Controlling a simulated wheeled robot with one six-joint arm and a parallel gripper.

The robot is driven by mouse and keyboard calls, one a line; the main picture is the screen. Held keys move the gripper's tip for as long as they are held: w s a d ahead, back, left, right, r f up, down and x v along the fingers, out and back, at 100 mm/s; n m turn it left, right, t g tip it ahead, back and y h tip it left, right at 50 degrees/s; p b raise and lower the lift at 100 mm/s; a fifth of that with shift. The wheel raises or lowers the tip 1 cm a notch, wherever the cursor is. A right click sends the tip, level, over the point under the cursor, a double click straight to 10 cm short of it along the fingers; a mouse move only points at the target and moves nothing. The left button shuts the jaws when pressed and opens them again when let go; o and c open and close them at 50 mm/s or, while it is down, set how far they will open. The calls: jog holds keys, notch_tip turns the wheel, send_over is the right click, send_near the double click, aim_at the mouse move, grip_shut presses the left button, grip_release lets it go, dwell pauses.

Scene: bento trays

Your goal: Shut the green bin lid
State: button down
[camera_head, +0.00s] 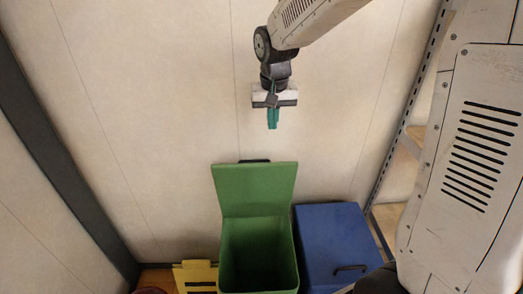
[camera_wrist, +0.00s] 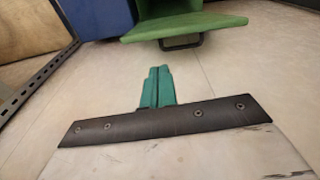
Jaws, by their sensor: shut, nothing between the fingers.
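The green bin (camera_head: 259,258) stands against the wall with its lid (camera_head: 256,188) raised upright at the back, so its inside shows. The lid has a dark handle at its top edge. My gripper (camera_head: 272,118) hangs above the lid, apart from it, with its teal fingers shut and empty. In the wrist view the fingers (camera_wrist: 157,88) are together, and the green lid (camera_wrist: 172,25) with its dark handle (camera_wrist: 180,42) shows at the top, beyond the fingertips.
A blue bin (camera_head: 335,240) with its lid down stands right of the green bin. A yellow bin (camera_head: 195,275) is at the left, partly cut off. A metal shelf frame (camera_head: 408,115) stands at the right. The wall around my gripper is bare.

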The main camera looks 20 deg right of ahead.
jog(key=shift+m, duration=0.3)
jog(key=w+f, duration=0.2)
jog(key=f, duration=0.3)
jog(key=w+f, duration=0.3)
jog(key=f, duration=0.2)
jog(key=w+f, duration=0.2)
jog(key=f, duration=0.3)
jog(key=shift+w+a+f, duration=0.1)
jog(key=shift+w+f, duration=0.25)
jog(key=shift+w, duration=0.05)
